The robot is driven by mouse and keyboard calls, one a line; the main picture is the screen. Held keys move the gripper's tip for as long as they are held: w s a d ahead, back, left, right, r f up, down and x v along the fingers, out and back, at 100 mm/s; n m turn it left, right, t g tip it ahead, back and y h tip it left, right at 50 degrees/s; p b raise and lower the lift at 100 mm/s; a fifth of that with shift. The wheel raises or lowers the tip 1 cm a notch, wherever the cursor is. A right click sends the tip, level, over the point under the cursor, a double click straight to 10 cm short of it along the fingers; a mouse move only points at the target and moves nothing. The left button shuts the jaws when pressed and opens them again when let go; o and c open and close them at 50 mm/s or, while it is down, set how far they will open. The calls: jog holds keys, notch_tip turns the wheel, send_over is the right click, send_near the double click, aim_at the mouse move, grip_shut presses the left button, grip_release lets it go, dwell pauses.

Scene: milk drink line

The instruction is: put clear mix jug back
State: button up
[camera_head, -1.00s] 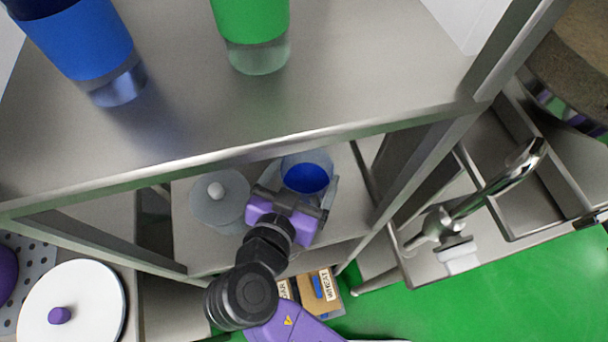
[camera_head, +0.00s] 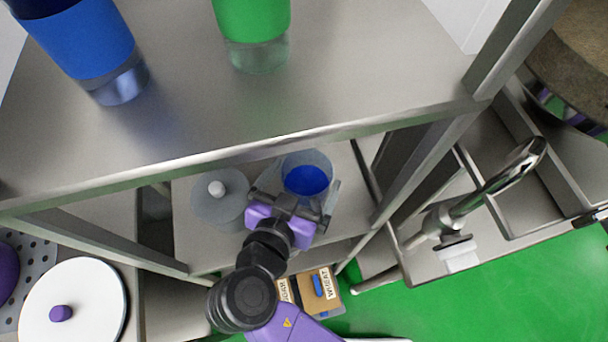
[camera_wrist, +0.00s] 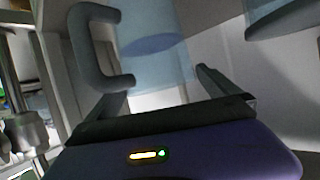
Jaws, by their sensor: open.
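The clear mix jug (camera_head: 313,160), a see-through vessel with blue inside, stands upright on the lower shelf under the steel counter. My gripper (camera_head: 296,197) is open right at the jug's near side, with one finger towards each side of it. The jug also shows in the wrist view (camera_wrist: 155,65), ahead of and between the open fingers. Its handle (camera_wrist: 92,45) is at the left there, close to the left finger. I cannot tell whether a finger touches the jug. The jug's lower part is partly hidden by my gripper.
A grey round lid with a light knob (camera_head: 220,200) sits left of the jug on the lower shelf (camera_head: 190,250). The counter (camera_head: 350,70) overhangs from above, holding a blue-banded (camera_head: 85,45) and a green-banded container (camera_head: 257,50). A shelf post (camera_head: 425,165) stands at the right.

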jog(key=b+v, duration=0.1)
jog(key=v, duration=1)
jog(key=shift+b, duration=0.4)
jog(key=shift+s+a, duration=0.1)
jog(key=shift+s, duration=0.15)
